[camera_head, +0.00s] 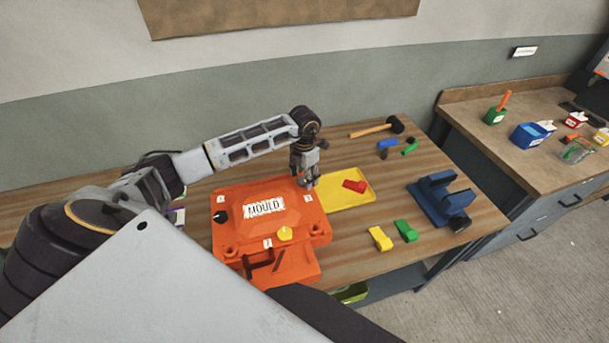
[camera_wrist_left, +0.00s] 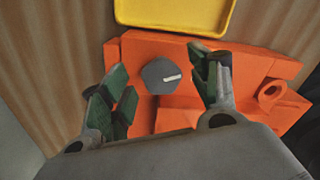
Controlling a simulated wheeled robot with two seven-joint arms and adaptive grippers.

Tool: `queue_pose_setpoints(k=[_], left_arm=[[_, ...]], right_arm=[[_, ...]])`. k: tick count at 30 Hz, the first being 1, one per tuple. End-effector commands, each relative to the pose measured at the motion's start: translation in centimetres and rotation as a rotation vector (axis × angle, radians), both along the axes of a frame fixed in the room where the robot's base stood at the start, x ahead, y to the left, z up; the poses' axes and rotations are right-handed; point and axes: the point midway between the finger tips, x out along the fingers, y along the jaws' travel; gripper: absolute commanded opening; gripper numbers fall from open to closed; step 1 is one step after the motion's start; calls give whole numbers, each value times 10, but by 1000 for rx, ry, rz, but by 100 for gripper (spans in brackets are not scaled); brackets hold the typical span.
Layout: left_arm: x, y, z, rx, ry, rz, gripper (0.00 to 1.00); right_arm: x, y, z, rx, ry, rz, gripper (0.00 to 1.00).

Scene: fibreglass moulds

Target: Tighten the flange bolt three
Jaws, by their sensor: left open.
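The orange mould (camera_head: 240,238) lies on the wooden table with a white MOULD label on its raised middle. A black bolt knob (camera_head: 220,216) sits at its left and a yellow one (camera_head: 285,234) at its front. Small number tags stand near them, too small to read surely. My left gripper (camera_head: 308,180) points down over the mould's far right corner. In the left wrist view my left gripper (camera_wrist_left: 168,85) is open, its fingers on either side of a grey hexagonal bolt head (camera_wrist_left: 157,80) with a white mark. Contact cannot be told. My right gripper is out of view.
A yellow tray (camera_head: 362,198) with a red piece lies right beside the mould. Yellow (camera_head: 380,238) and green (camera_head: 406,231) blocks, a blue fixture (camera_head: 428,190) and a hammer (camera_head: 372,129) lie on the table. A side bench (camera_head: 480,142) holds small containers.

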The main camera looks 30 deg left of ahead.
Motion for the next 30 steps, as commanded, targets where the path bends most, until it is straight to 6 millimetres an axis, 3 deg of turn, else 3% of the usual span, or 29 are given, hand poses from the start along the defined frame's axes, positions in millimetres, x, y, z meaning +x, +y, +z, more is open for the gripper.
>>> queue_pose_setpoints(k=[9,20,30], left_arm=[[0,0,-2,0,0,0,61],[0,0,-2,0,-1,0,16],[1,0,-1,-1,-2,-25,16]], right_arm=[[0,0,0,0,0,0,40],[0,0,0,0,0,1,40],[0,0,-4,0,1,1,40]])
